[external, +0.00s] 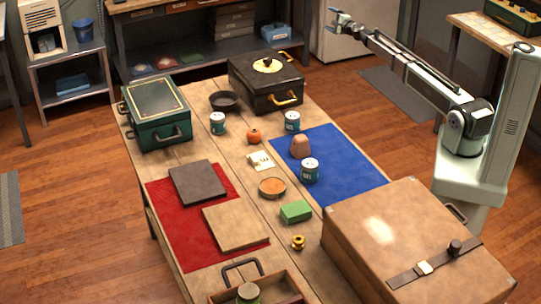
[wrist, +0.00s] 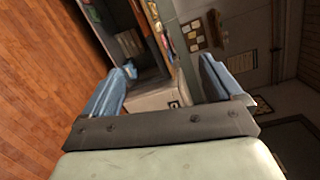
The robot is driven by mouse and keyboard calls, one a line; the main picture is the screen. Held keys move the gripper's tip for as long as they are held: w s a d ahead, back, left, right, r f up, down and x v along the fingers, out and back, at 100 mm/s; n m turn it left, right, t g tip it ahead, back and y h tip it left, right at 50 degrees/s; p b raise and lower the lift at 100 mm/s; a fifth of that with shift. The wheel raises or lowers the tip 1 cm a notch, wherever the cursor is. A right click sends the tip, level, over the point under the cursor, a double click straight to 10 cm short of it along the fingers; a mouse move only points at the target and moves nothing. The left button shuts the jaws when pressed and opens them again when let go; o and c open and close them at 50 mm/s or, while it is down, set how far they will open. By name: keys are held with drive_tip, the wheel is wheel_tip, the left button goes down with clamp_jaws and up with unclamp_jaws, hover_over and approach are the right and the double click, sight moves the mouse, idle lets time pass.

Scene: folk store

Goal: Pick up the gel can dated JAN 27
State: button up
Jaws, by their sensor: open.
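Three teal-and-white gel cans stand upright on the wooden table. One gel can (external: 218,123) is at the back left, near a dark bowl. A second gel can (external: 292,122) stands at the back edge of the blue mat, in front of the black case. A third gel can (external: 310,171) stands on the blue mat beside a brown lump. Their dates are too small to read. My gripper (external: 336,20) is open and empty, raised high behind the table and far from the cans. The wrist view shows its two blue fingers (wrist: 168,66) apart, with no can in sight.
A green box (external: 160,132), black case (external: 280,97) and large tan suitcase (external: 380,225) are tall obstacles. The blue mat (external: 345,172) has bare room. Dark and tan slabs lie on the red mat (external: 165,215). An orange pot (external: 254,136) and green block (external: 296,211) stand mid-table.

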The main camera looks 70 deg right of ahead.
wheel_tip(320, 180, up, 8)
drive_tip(key=f, duration=0.1)
drive_tip(key=w+a+r+n+t+y, duration=0.3)
drive_tip(key=w+a, duration=0.5)
drive_tip(key=a, duration=0.2)
drive_tip(key=w+a+f+n+g+y, duration=0.1)
drive_tip(key=w+a+f+n+y, duration=0.2)
drive_tip(key=a, duration=1.1)
drive_tip(key=w+a+n+g+y, duration=0.25)
drive_tip(key=a+n+y, duration=0.2)
drive_tip(key=a, duration=0.85)
drive_tip(key=w+a+f+n+y, duration=0.2)
drive_tip(key=w+a+n+y, duration=0.15)
drive_tip(key=a, duration=1.05)
drive_tip(key=s+a+f+n+g+y, duration=0.2)
drive_tip(key=s+a+n+g, duration=0.15)
drive_tip(key=a, duration=1.05)
drive_tip(key=n+g+h, duration=0.6)
drive_tip(key=n+g, duration=0.1)
drive_tip(key=g, duration=0.3)
hover_over(309, 164)
wheel_tip(309, 164, down, 6)
drive_tip(key=shift+r, duration=0.2)
wheel_tip(309, 164, down, 8)
drive_tip(key=shift+d, duration=0.1)
drive_tip(key=shift+s+d+f, duration=0.1)
drive_tip(key=shift+f, duration=1.25)
drive_tip(key=shift+d+f, duration=0.1)
drive_tip(key=shift+f, duration=1.2)
